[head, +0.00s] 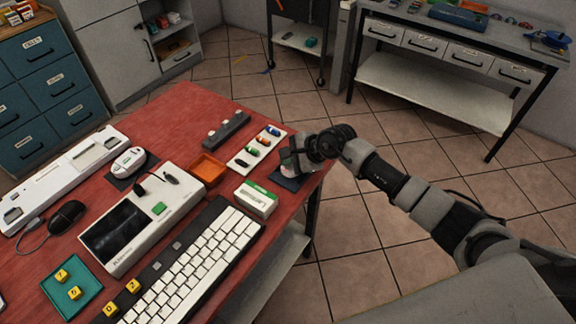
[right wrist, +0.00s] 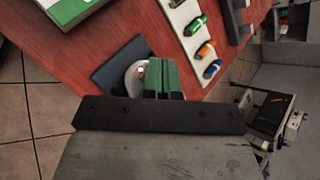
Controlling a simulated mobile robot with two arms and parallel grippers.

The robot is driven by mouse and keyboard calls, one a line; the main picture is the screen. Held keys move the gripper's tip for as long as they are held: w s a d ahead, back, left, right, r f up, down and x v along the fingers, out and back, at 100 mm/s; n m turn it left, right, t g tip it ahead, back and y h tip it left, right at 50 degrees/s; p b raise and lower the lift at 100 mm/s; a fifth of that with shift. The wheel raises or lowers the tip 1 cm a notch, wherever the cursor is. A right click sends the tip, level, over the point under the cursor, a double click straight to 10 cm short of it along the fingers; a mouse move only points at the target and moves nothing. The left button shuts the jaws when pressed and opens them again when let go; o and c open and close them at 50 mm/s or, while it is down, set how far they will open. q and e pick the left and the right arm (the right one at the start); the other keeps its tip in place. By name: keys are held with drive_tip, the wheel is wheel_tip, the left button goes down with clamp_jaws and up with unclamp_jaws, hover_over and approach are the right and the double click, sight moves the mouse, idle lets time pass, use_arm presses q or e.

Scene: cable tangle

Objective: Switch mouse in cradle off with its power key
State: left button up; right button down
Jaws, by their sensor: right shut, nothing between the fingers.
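My right gripper (head: 291,160) is at the table's right edge, over a dark blue pad (head: 288,183). In the right wrist view its green-tipped fingers (right wrist: 163,76) are together and empty. Beside them a pale rounded object (right wrist: 135,74) lies on the dark pad (right wrist: 108,73), partly hidden by the fingers; I cannot tell whether it is the cradled mouse or whether the fingers touch it. A white mouse (head: 128,160) with a green mark sits on another dark pad at the left. A black corded mouse (head: 67,216) lies nearer. No power key is clear. My left gripper is out of view.
Near the right gripper are a white strip with coloured plugs (head: 240,161), an orange tray (head: 208,174) and a green-and-white box (head: 255,201). A white keyboard (head: 200,262) and a device with a dark screen (head: 125,240) fill the front. Floor is open right of the table.

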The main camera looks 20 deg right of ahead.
sight(289, 168)
drive_tip(key=shift+f+b, duration=0.45)
drive_tip(key=shift+b, duration=0.05)
idle(0.3)
drive_tip(key=shift+r, duration=0.2)
drive_tip(key=shift+r+p, duration=0.5)
drive_tip(key=shift+r, duration=0.25)
wheel_tip(289, 168, up, 6)
drive_tip(key=p, duration=0.3)
